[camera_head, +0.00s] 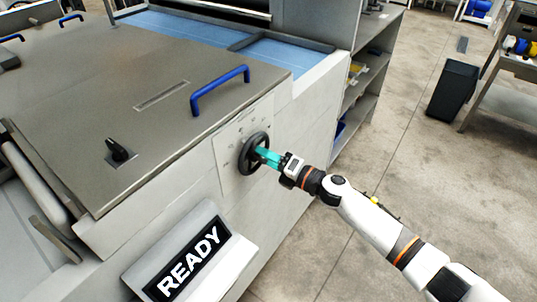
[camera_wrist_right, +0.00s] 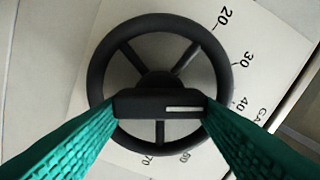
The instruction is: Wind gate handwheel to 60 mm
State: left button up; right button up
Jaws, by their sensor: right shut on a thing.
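The black gate handwheel (camera_head: 247,165) is on a pale dial plate (camera_head: 228,150) on the machine's side. It fills the middle of the right wrist view (camera_wrist_right: 100,45), with several spokes and a black hub bar (camera_wrist_right: 140,103) across it. My right gripper (camera_head: 262,155) reaches it from the right; in the wrist view its green fingers (camera_wrist_right: 160,108) close on the two ends of the bar. A white mark (camera_wrist_right: 184,109) on the bar points right, toward the scale below 40; the right finger covers that part. The figures 20, 30, 40, 60 and 70 show around the rim. My left gripper is out of view.
A sign reading READY (camera_head: 188,262) sits on the machine's front below the wheel. A blue handle (camera_head: 220,88) and a black knob (camera_head: 118,150) are on the grey cover (camera_head: 110,85). The floor (camera_head: 400,150) right of the machine is clear near my arm.

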jog(key=shift+f+m+p, duration=0.2)
jog(key=shift+m+p, duration=0.95)
jog(key=shift+m, duration=2.3)
jog(key=shift+f+m+p, duration=0.2)
jog(key=shift+m+p, duration=0.9)
jog(key=shift+m, duration=2.35)
jog(key=o, duration=1)
